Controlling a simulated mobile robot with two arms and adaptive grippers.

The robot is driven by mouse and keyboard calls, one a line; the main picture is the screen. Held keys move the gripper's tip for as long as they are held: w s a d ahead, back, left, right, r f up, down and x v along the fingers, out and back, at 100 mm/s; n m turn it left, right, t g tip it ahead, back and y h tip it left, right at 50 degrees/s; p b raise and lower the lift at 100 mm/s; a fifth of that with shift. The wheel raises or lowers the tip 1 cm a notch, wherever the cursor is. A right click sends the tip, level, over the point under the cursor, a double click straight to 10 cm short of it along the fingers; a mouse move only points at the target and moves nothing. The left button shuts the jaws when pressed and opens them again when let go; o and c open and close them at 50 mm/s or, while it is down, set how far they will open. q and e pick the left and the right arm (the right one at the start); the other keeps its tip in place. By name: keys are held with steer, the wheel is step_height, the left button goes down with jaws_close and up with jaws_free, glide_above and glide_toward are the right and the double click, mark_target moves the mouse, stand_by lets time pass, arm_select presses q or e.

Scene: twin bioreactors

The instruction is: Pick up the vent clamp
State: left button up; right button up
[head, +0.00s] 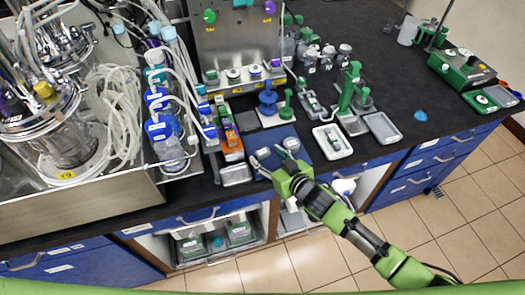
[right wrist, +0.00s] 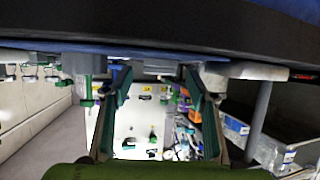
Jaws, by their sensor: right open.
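My right gripper (head: 274,157) reaches in from the lower right of the head view and is open over the blue mat (head: 296,138) near the bench's front edge. In the right wrist view its two fingers (right wrist: 154,76) stand apart with nothing seen between them. I cannot tell for sure which thing is the vent clamp. A small grey-green item (head: 333,140) lies in a white tray (head: 345,152) just right of the gripper; it is too small to identify. My left gripper is not in view.
Left of the mat are a rack of colored items (head: 229,137) and a metal tray (head: 236,175). A green press-like stand (head: 350,90) and a grey tray (head: 382,127) are to the right. Bottles with tubing (head: 160,125) stand at left.

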steer(key=shift+x, duration=1.05)
steer(key=c, duration=0.9)
steer(key=shift+r, duration=0.15)
